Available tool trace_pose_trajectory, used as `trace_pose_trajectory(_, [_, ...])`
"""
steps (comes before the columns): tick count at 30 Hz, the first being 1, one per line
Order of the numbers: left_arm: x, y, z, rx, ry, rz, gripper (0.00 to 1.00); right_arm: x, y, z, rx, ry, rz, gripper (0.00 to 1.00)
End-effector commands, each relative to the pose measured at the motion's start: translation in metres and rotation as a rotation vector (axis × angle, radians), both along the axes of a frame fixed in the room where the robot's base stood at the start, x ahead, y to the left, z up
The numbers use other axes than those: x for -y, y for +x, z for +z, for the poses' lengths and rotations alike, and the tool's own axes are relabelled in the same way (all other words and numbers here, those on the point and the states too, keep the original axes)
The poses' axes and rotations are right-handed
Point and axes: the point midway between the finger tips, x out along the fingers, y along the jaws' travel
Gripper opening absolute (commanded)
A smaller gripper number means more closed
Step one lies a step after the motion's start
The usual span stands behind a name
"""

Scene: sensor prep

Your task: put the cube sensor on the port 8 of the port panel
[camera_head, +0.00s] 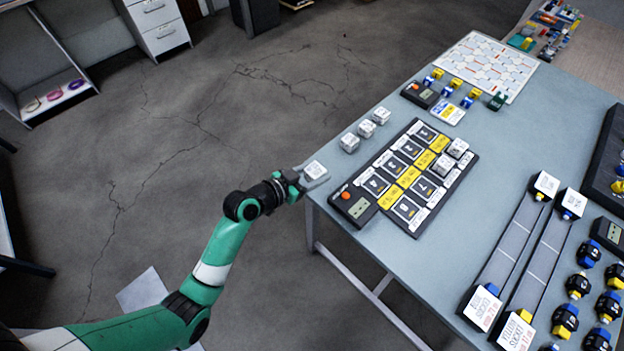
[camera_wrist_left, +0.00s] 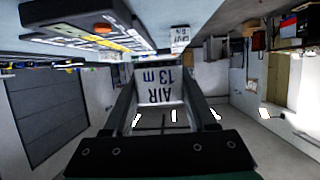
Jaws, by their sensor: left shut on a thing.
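My left gripper (camera_head: 303,182) is shut on a white cube sensor (camera_head: 316,170), held at the table's left edge, to the left of the port panel. In the left wrist view the held cube (camera_wrist_left: 157,85) sits between the fingers, and its label reads "AIR 13 m" upside down. The black port panel (camera_head: 404,229) lies on the table with several grey ports and yellow and white labels. Two white cubes (camera_head: 443,165) sit on the panel's right part. The panel (camera_wrist_left: 75,36) also shows at the wrist view's top left. My right gripper is not in view.
Three loose white cubes (camera_head: 349,142) stand in a row behind the panel's left side. A black device with an orange button (camera_head: 354,204) adjoins the panel's left front. Two long black rails (camera_head: 512,237) lie to the right. The blue-grey table (camera_head: 390,262) is clear in front of the panel.

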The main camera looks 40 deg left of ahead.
Motion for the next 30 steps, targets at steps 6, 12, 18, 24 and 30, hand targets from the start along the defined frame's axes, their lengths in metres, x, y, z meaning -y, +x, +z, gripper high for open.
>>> trace_pose_trajectory(6, [-0.029, 0.021, -0.046, 0.000, -0.002, 0.001, 0.01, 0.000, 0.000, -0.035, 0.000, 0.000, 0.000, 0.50])
trace_pose_trajectory(12, [-0.033, 0.026, -0.049, 0.001, 0.000, -0.001, 0.01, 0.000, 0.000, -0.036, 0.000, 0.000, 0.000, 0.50])
trace_pose_trajectory(18, [-0.042, 0.031, -0.081, -0.002, -0.001, -0.001, 0.01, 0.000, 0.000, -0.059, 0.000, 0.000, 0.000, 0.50])
trace_pose_trajectory(24, [-0.042, 0.031, -0.087, 0.001, 0.000, -0.001, 0.01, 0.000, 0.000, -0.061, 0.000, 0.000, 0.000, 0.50])
trace_pose_trajectory(30, [-0.042, 0.031, -0.089, 0.000, 0.000, -0.001, 0.01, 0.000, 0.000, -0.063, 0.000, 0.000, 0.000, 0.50])
